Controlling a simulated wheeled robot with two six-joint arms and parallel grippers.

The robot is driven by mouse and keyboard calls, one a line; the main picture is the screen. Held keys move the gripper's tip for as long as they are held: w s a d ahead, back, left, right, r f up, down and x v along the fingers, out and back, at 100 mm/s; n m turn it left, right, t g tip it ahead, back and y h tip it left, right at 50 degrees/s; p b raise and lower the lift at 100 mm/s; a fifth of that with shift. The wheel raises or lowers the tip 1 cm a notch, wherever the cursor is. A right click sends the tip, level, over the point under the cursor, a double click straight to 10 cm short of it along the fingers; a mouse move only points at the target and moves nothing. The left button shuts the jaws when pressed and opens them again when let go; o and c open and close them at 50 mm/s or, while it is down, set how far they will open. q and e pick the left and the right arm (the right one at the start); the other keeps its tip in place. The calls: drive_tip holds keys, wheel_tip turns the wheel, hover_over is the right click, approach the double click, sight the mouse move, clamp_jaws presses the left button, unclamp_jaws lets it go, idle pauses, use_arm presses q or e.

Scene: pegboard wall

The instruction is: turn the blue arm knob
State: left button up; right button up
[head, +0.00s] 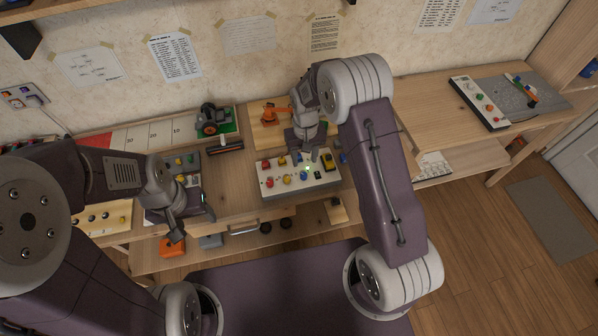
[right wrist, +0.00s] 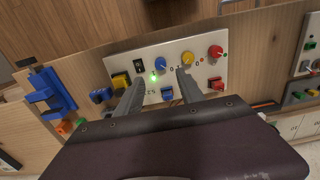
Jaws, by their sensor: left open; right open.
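The white control panel (head: 296,190) lies on the bench in the head view and fills the upper middle of the right wrist view (right wrist: 200,72). Its round blue knob (right wrist: 160,64) sits beside a yellow knob (right wrist: 188,58) and a red knob (right wrist: 216,51). My right gripper (right wrist: 158,80) is open over the panel, its fingers apart on either side of the blue knob in that view; contact cannot be told. In the head view the right gripper (head: 308,152) partly covers the panel. My left gripper (head: 190,220) is open and empty, left of the panel.
A small orange robot arm (head: 275,112) stands on a wooden board behind the panel. A green lamp (right wrist: 154,77) glows near the blue knob, and a blue switch (right wrist: 167,93) sits nearby. Another control panel (head: 480,105) is at right.

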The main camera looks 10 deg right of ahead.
sight(304, 174)
drive_tip(key=shift+s+d+f, duration=0.1)
drive_tip(key=shift+s+f, duration=0.05)
drive_tip(key=f, duration=0.5)
drive_tip(key=f+p, duration=0.1)
drive_tip(key=f, duration=0.2)
drive_tip(key=shift+w+f, duration=0.25)
drive_tip(key=shift+f, duration=0.1)
clamp_jaws()
